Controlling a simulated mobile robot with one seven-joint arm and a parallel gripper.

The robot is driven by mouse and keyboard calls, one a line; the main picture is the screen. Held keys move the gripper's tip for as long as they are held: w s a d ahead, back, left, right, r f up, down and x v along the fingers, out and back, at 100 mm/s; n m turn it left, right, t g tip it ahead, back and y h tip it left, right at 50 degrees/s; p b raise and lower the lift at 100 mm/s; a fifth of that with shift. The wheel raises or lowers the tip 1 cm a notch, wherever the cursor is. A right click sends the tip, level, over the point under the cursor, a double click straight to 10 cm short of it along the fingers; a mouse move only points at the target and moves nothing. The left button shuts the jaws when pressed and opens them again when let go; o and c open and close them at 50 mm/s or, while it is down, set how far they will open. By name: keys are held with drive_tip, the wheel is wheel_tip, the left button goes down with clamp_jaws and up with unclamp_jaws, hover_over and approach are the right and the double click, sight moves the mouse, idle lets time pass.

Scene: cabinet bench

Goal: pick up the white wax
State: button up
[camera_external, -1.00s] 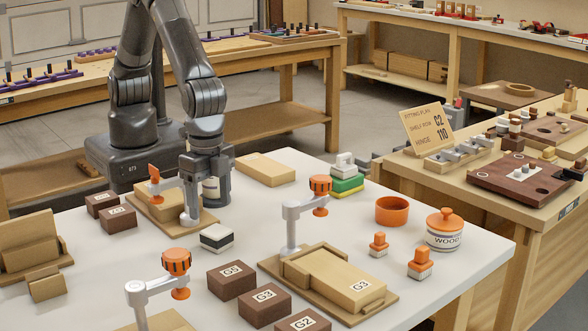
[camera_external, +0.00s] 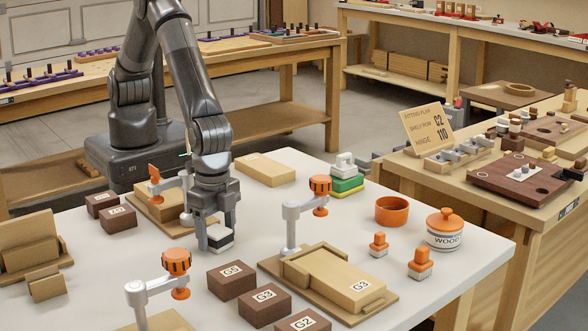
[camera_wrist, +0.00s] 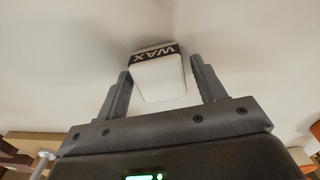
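The white wax (camera_external: 221,236) is a small white block with a dark band, lying on the white table. In the wrist view the wax (camera_wrist: 158,80) shows its "WAX" label upside down. My gripper (camera_external: 219,230) is low over the table, pointing down, with its fingers on either side of the wax. In the wrist view my gripper (camera_wrist: 160,88) is open, with narrow gaps seen between the fingers and the block. One finger hides part of the wax in the external view.
A grey stand with an orange knob (camera_external: 320,185) rises to the right, and another (camera_external: 176,262) stands in front. Brown labelled blocks (camera_external: 231,279) lie close in front of the wax. A wooden box on a tray (camera_external: 160,205) is just behind left.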

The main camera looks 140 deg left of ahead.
drive_tip(key=c, duration=0.9)
drive_tip(key=shift+r, duration=0.15)
